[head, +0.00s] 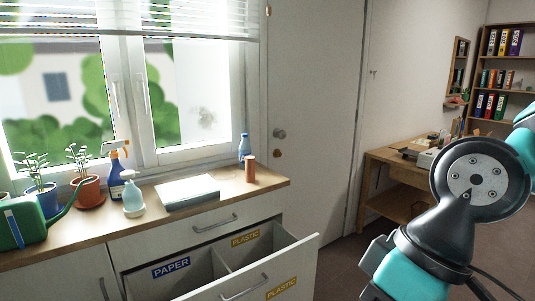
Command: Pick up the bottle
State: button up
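A blue bottle (244,148) stands upright on the wooden counter (268,183) near its right end, by the window frame. An orange-brown cylinder (250,170) stands just in front of it and hides part of its lower right side. A blue spray bottle (115,180) with an orange and white head and a pale teal pump bottle (132,199) stand further left on the counter. My gripper is not in view; only links of my arm show at the right, well apart from the counter.
A flat pale box (187,192) lies on the counter. Potted plants (88,191) and a green watering can (25,228) stand at the left. An open drawer (262,281) with paper and plastic labels juts out below. A desk (395,180) stands at the back right.

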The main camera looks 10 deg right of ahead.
aim_at(245, 147)
jog(key=z, duration=0.75)
jog(key=i, duration=2)
jog(key=u, duration=0.85)
